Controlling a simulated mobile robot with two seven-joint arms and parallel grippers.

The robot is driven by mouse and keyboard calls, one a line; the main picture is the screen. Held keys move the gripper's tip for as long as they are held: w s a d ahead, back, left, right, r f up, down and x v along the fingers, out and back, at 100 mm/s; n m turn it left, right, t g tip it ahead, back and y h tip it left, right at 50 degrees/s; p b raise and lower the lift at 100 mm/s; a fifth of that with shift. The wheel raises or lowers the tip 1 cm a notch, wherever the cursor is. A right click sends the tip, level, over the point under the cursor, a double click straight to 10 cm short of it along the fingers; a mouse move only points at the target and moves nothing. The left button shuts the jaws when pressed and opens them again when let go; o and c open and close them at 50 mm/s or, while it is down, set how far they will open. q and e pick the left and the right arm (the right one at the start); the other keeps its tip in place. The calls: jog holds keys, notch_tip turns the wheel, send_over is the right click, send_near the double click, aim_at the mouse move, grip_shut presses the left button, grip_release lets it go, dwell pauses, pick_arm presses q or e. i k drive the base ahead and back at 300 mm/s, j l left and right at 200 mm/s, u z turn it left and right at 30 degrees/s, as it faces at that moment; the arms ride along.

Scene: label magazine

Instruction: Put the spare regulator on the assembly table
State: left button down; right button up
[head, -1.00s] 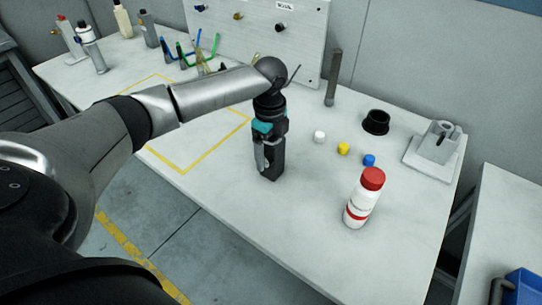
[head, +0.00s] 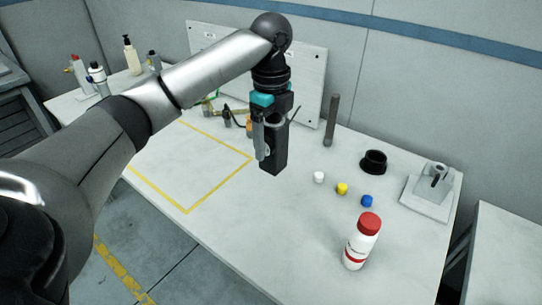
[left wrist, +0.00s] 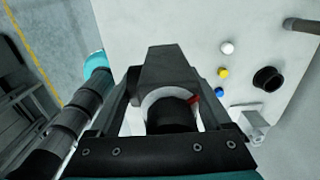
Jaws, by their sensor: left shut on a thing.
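My left gripper (head: 268,138) is shut on a tall dark boxy block (head: 276,158), held upright with its lower end over the white table (head: 250,230). In the left wrist view the gripper (left wrist: 170,98) holds the dark block (left wrist: 166,65) between its fingers. A pale ring, a black round part and a small red piece show at its near end. I cannot tell for sure whether this block is the spare regulator. My right gripper is not in view.
A yellow taped outline (head: 188,212) lies on the table left of the block. To the right are white (head: 319,177), yellow (head: 342,189) and blue (head: 367,201) caps, a black cup (head: 373,162), a grey fixture (head: 432,190) and a red-capped bottle (head: 362,242). A panel (head: 312,85) stands behind.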

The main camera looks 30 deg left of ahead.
aim_at(169, 151)
jog(key=j, duration=1.15)
jog(key=i+j, duration=0.1)
jog(key=j, duration=1.05)
